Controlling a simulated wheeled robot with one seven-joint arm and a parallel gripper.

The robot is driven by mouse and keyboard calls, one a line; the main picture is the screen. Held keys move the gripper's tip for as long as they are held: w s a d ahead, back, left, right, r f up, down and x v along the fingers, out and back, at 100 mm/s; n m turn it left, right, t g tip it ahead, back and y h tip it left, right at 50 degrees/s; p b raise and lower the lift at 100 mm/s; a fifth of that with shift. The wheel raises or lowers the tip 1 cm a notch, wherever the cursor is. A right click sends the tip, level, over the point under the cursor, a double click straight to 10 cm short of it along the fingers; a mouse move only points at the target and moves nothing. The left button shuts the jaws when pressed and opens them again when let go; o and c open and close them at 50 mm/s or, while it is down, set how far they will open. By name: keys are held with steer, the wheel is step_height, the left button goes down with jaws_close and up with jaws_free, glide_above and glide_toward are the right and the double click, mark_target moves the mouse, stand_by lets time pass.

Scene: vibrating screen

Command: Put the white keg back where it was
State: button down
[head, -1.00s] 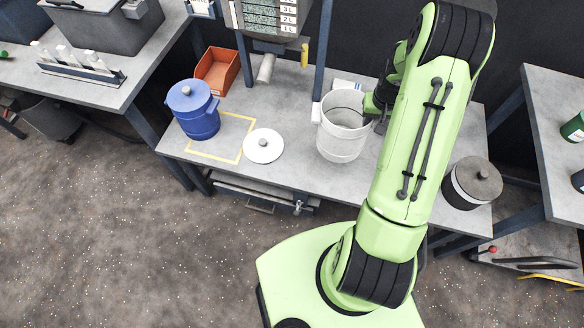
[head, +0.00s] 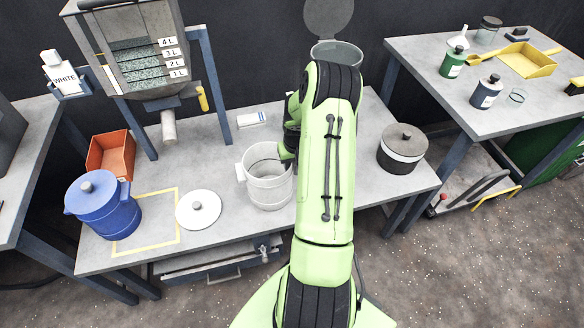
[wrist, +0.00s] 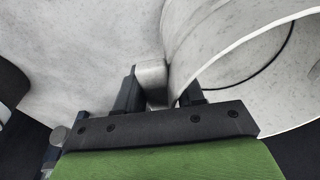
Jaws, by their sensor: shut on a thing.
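The white keg (head: 268,188) is open at the top, with no lid on it, and looks upright over the middle of the workbench. I cannot tell whether its base touches the bench. My gripper (head: 287,152) is at its right rim, partly hidden by my arm. In the wrist view, the fingers of my gripper (wrist: 155,95) are shut on a small grey-white lug (wrist: 151,78) on the side of the keg (wrist: 215,50). A round white lid (head: 198,209) with a grey knob lies flat on the bench, left of the keg.
A yellow outlined area (head: 177,222) lies left of the lid, with a blue keg (head: 105,212) over its left part. An orange bin (head: 110,155) and a hopper spout (head: 168,127) are behind. A black-and-white lidded keg (head: 402,150) stands on the right.

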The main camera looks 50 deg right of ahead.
steer(key=shift+f, duration=0.1)
steer(key=shift+f, duration=0.15)
steer(key=c, duration=0.7)
jaws_free()
